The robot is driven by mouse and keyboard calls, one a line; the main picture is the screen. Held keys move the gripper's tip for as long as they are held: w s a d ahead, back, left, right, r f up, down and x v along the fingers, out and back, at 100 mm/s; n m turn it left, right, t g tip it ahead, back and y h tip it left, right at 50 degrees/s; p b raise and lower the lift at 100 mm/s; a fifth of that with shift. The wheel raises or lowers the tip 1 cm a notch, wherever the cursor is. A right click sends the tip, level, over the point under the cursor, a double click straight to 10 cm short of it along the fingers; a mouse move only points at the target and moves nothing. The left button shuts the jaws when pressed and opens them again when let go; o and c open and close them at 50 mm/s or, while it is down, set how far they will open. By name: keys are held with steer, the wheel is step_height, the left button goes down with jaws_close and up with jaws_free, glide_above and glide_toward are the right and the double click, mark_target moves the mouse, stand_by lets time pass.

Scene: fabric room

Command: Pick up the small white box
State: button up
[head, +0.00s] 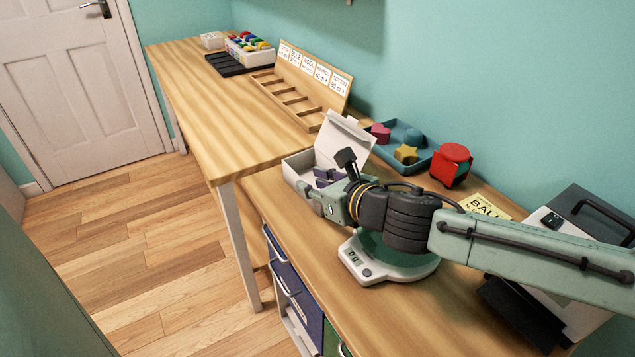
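A white box (296,171) with its lid (345,139) raised stands on the near wooden counter, close to the higher table. Dark purple pieces show inside it. A smaller whitish box or tub (213,40) sits at the far end of the higher table. My gripper (324,182) is at the open white box, in front of and partly over it. It hides the box's near right part. I cannot tell whether its fingers are open, touch the box or hold anything.
A white scale (375,274) with a green pan stands below my arm. A blue tray (382,129) of shapes, a red container (451,165) and a grey-white machine (575,260) are right. A wooden rack (300,88) and a white bin (248,52) are on the higher table.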

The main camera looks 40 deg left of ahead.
mark_target(303, 180)
steer(key=x, duration=0.4)
steer(key=shift+w+a+f+p, duration=0.1)
steer(key=shift+w+a+p, duration=0.05)
steer(key=shift+a+p, duration=0.15)
steer(key=shift+c, duration=0.6)
jaws_close()
